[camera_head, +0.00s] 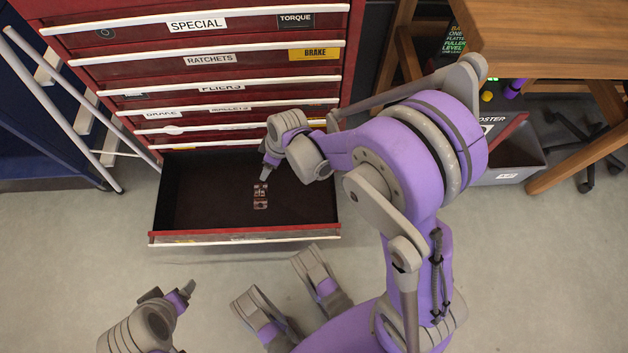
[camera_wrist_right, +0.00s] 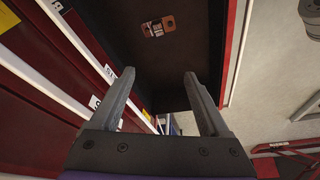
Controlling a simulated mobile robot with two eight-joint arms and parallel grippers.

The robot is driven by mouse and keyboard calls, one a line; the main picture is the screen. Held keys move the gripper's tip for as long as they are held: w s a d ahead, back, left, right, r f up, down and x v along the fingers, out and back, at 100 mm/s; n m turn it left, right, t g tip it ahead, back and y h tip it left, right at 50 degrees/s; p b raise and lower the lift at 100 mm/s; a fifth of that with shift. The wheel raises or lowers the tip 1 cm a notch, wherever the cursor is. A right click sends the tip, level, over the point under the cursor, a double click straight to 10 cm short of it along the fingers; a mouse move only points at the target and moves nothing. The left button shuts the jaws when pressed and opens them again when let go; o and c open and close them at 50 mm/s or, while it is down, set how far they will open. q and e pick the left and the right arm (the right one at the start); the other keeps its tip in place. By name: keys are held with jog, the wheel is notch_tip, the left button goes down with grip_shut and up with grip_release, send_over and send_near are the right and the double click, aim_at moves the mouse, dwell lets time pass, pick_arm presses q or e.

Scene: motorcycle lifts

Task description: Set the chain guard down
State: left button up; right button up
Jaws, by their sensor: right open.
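A small reddish-brown piece with holes, which looks like the chain guard (camera_head: 261,196), lies in the open bottom drawer (camera_head: 200,238). It also shows in the right wrist view as the chain guard (camera_wrist_right: 158,27), beyond my fingertips and apart from them. My right gripper (camera_head: 266,170) reaches over the drawer just behind the piece. In the right wrist view my right gripper (camera_wrist_right: 158,85) is open, with nothing between its fingers. My left gripper (camera_head: 172,292) is at the lower left in front of the drawer, away from the piece; its opening is unclear.
The red tool cabinet (camera_head: 200,68) has several shut labelled drawers above the open one. A wooden table (camera_head: 560,35) stands at the upper right, with a grey bin (camera_head: 510,175) near its legs. A blue cart (camera_head: 45,120) is on the left.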

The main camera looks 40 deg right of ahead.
jog(key=s+r+m+h, duration=0.1)
jog(key=s+r+m, duration=0.2)
jog(key=s, duration=0.6)
jog(key=s+d+r+m+t+h, duration=0.1)
jog(key=s+r+m, duration=0.2)
jog(key=s+r, duration=0.5)
jog(key=shift+s+d+r+m, duration=0.2)
jog(key=shift+s+m, duration=0.2)
jog(key=shift+s, duration=0.5)
pick_arm(q)
jog(key=shift+s, duration=0.1)
pick_arm(e)
jog(key=shift+s+f, duration=0.1)
